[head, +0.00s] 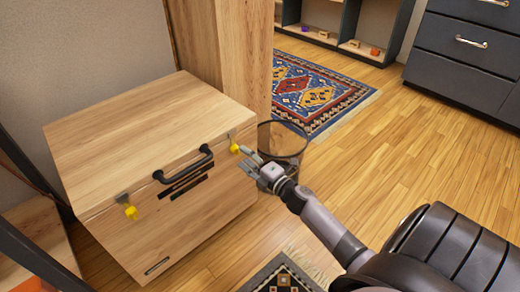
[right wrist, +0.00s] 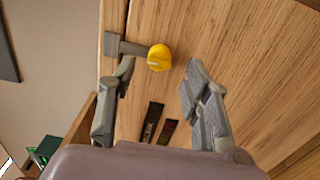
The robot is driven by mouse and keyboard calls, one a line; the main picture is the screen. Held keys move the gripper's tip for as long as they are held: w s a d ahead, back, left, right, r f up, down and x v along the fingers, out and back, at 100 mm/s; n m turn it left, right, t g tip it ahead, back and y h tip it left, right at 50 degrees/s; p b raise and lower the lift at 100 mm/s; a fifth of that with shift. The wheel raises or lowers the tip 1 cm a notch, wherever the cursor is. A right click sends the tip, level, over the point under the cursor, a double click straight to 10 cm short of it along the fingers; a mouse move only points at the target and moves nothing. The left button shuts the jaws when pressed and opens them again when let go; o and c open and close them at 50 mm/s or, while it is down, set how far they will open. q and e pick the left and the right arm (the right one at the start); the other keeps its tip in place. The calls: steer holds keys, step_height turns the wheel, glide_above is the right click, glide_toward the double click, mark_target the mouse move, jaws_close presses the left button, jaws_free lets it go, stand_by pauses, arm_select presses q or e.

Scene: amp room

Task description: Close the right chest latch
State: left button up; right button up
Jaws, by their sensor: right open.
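The wooden chest (head: 150,110) stands on the floor with its lid down and a black handle (head: 183,164) on its front. The right latch (head: 235,147) is a grey plate with a yellow tip at the lid seam. In the right wrist view the yellow tip (right wrist: 159,57) lies between and slightly beyond my fingertips, and does not look gripped. The left latch (head: 129,207) has the same grey and yellow parts. My right gripper (head: 250,166) is open beside the right latch; it also shows in the right wrist view (right wrist: 160,72). My left gripper is out of view.
A dark wire bin (head: 284,142) stands just behind my right gripper. A wooden cabinet (head: 237,60) rises behind the chest. A patterned rug (head: 310,95), a dark drawer unit (head: 465,55) and a small mat (head: 283,275) are around. Wooden floor is clear at the right.

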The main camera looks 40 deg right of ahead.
steer(key=s, duration=0.8)
steer(key=shift+s+d, duration=0.35)
